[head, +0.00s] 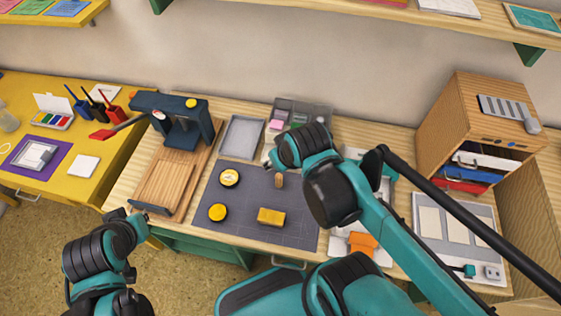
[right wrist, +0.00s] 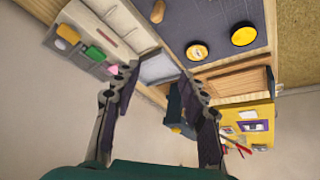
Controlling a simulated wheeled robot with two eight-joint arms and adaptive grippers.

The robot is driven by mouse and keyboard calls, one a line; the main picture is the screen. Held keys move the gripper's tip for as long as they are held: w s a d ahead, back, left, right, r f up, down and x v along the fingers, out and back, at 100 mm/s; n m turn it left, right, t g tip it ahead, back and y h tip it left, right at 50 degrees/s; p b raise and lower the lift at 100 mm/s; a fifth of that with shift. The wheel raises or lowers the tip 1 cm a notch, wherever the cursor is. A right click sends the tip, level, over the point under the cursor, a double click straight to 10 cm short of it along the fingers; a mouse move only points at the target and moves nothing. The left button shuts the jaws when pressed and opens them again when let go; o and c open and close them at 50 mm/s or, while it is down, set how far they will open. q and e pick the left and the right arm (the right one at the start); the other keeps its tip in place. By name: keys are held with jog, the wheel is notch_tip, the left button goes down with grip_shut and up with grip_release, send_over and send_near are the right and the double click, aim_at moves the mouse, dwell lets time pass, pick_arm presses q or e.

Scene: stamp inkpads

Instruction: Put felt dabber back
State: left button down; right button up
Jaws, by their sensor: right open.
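A small wooden peg-like piece (head: 279,181), which looks like the felt dabber, stands on the dark grid mat (head: 250,190). It also shows at the top edge of the right wrist view (right wrist: 157,12). My right gripper (head: 267,157) is above the back of the mat, partly hidden by its own arm. In the right wrist view the right gripper (right wrist: 163,77) is open with nothing between its fingers. The dabber is outside the fingers. My left gripper (head: 138,214) is low at the table's front left, away from the dabber; its jaws are unclear.
A dark stamp press (head: 180,118) stands left; a wooden cabinet (head: 455,115) stands right.

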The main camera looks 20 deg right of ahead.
jog(key=shift+s+a+r+m+t, duration=0.2)
jog(key=shift+s+m+t, duration=0.1)
jog(key=shift+s+t, duration=0.1)
jog(key=shift+s+a+r+m+t, duration=0.1)
jog(key=shift+s+r+m+t, duration=0.1)
jog(key=shift+s+m+t, duration=0.15)
dwell(0.9)
